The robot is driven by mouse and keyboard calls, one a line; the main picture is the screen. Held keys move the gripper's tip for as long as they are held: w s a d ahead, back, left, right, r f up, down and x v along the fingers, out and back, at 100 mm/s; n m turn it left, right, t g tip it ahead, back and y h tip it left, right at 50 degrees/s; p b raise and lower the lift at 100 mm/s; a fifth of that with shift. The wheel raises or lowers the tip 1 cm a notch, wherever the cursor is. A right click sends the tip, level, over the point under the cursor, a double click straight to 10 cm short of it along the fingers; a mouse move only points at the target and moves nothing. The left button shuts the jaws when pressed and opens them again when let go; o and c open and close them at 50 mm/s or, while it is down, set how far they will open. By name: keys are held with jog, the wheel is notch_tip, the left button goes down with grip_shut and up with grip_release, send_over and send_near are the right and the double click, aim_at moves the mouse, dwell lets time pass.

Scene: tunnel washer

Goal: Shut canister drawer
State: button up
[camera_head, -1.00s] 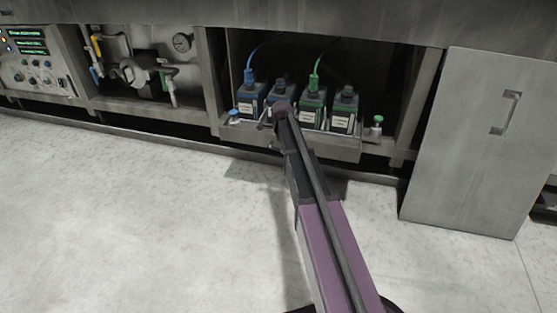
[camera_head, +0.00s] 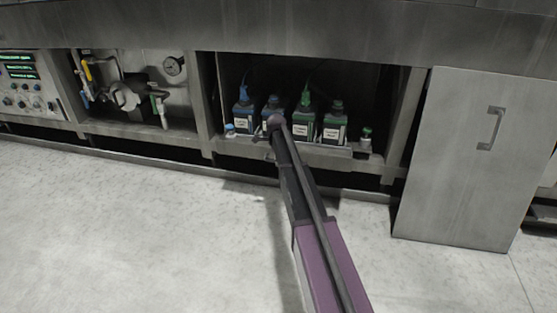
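The canister drawer (camera_head: 325,149) is a low grey metal tray in the open bay under the machine. It holds several canisters: a blue-capped one (camera_head: 243,116) and a darker blue one at the left, and a green-capped one (camera_head: 304,122) and a dark green one (camera_head: 334,124) at the right. The tray's front sits close to the line of the bay's front edge; how far it still sticks out is hard to tell. My gripper (camera_head: 272,129) is at the left half of the tray's front, by the second canister. My arm hides its fingers, and contact cannot be made out.
A grey panel with a handle (camera_head: 490,128) stands to the right of the bay. A loose blue cap (camera_head: 231,128) and a green-topped fitting (camera_head: 366,136) flank the canisters. Pump pipework (camera_head: 130,95) fills the left bay. The pale floor (camera_head: 130,220) is clear.

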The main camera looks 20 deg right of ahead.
jog(key=shift+s, duration=0.1)
dwell(0.3)
jog(key=s+a, duration=0.6)
jog(key=s, duration=0.5)
jog(key=s+a, duration=0.7)
jog(key=s, duration=0.3)
notch_tip(320, 180, up, 14)
jog(key=s+p, duration=0.1)
jog(key=p, duration=1.2)
jog(key=shift+s+a+f+p, duration=0.15)
jog(key=shift+s+a+p, duration=0.15)
jog(key=shift+a+p, duration=0.1)
jog(key=shift+s, duration=0.1)
jog(key=s+r+n+g+y+p, duration=0.1)
jog(key=s+r+n+p, duration=0.3)
jog(key=s+n, duration=0.55)
jog(key=s+r+n+g+p, duration=0.1)
jog(key=s+r+n+p, duration=0.25)
jog(key=n, duration=1.15)
notch_tip(320, 180, up, 38)
jog(key=p, duration=3.8)
jog(key=shift+s+a, duration=0.15)
jog(key=shift+s, duration=0.2)
